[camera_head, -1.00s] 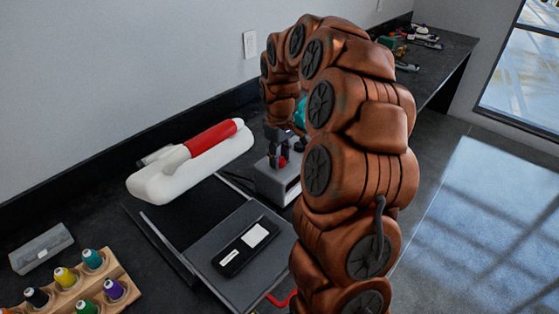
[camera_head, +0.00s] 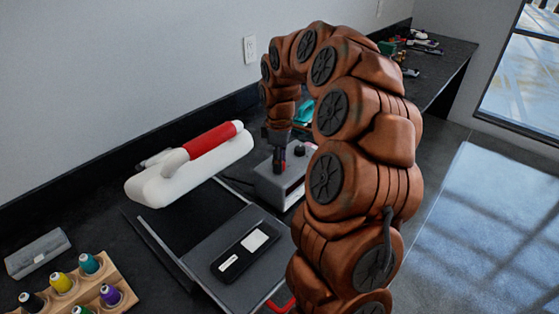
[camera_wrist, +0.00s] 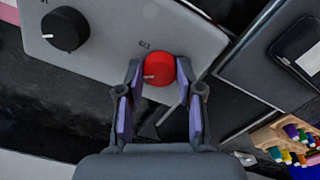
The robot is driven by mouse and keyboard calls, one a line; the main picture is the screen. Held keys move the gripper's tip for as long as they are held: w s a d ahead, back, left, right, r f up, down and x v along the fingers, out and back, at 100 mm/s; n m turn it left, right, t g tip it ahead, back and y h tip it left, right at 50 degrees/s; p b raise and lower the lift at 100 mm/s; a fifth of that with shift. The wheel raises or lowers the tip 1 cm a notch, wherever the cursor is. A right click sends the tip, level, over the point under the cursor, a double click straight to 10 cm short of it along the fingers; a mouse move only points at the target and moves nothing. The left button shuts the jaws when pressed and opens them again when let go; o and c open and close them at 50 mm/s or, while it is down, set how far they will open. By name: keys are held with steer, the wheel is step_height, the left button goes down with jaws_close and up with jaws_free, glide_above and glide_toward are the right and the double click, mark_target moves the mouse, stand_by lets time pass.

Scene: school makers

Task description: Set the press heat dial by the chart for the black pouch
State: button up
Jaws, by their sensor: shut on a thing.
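The grey control box (camera_head: 268,186) stands behind the press, with a red dial and a black dial (camera_head: 299,151) on top. In the wrist view the red dial (camera_wrist: 158,70) has a white pointer mark towards the picture's left and small print beside it that I cannot read surely. The black dial (camera_wrist: 65,28) is to its left. My gripper (camera_wrist: 157,66) is shut on the red dial, one finger at each side. My gripper (camera_head: 279,166) points down over the box. A black pouch (camera_head: 230,263) with a white label lies on the grey press plate (camera_head: 215,250). I cannot make out a chart.
A white press arm with a red handle (camera_head: 212,138) lies left of the box. A wooden rack (camera_head: 125,285) of coloured thread spools and a grey case (camera_head: 37,254) are at lower left. Small items lie on the far bench. A wall is behind.

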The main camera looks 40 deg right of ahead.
stand_by(0.3)
steer(key=o, duration=1.2)
steer(key=shift+r, duration=0.1)
step_height(320, 180, up, 12)
steer(key=shift+f, duration=0.1)
